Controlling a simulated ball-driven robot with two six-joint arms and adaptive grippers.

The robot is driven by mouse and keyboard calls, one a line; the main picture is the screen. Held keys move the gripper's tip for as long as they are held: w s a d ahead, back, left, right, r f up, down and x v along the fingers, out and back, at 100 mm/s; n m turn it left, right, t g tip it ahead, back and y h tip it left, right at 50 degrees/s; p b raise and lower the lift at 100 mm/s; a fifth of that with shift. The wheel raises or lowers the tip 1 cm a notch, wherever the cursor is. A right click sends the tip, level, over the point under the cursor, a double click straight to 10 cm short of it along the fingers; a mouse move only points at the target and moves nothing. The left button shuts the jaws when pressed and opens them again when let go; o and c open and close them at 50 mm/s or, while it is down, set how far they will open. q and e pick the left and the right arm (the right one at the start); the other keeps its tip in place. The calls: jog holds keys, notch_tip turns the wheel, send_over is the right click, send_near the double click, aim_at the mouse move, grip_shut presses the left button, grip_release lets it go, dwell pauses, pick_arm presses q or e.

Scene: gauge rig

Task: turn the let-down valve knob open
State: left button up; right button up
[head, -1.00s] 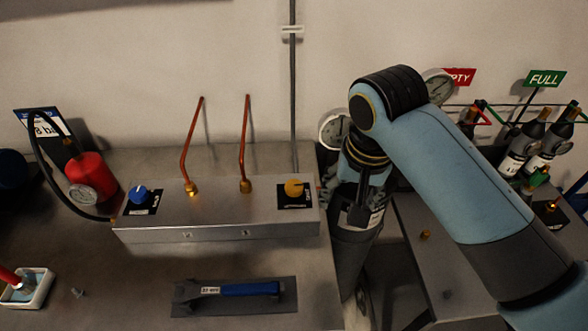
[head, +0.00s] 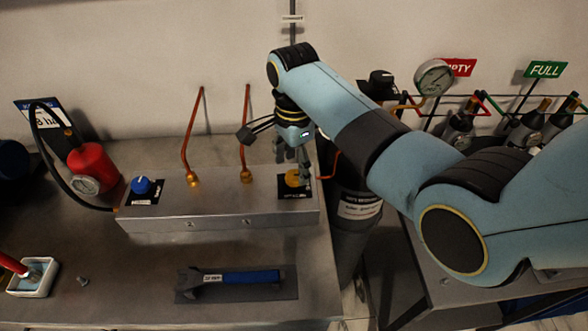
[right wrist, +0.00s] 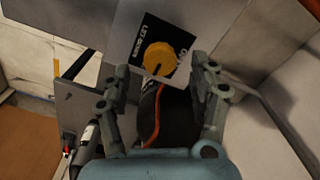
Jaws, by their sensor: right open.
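The let-down valve knob (right wrist: 159,59) is yellow-orange with a dark pointer mark, on a black label plate (right wrist: 160,42) with white lettering. In the head view the knob (head: 293,179) sits at the right end of the grey metal box (head: 220,212), partly hidden by my right gripper. My right gripper (head: 292,158) points down just above the knob. In the right wrist view its two fingers (right wrist: 162,82) are open and apart, with the knob lying ahead between and slightly beyond the tips. I cannot see contact. My left gripper is not in view.
A blue knob (head: 142,186) and two copper pipes (head: 245,135) stand on the same box, one pipe just left of my gripper. A dark cylinder (head: 352,225) stands right of the bench. A blue-handled wrench (head: 235,278) lies in front. A red cylinder (head: 90,164) is at left.

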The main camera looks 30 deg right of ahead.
aim_at(294, 178)
jog(key=shift+f, duration=1.4)
jog(key=c, duration=1.1)
jog(key=shift+c, duration=0.2)
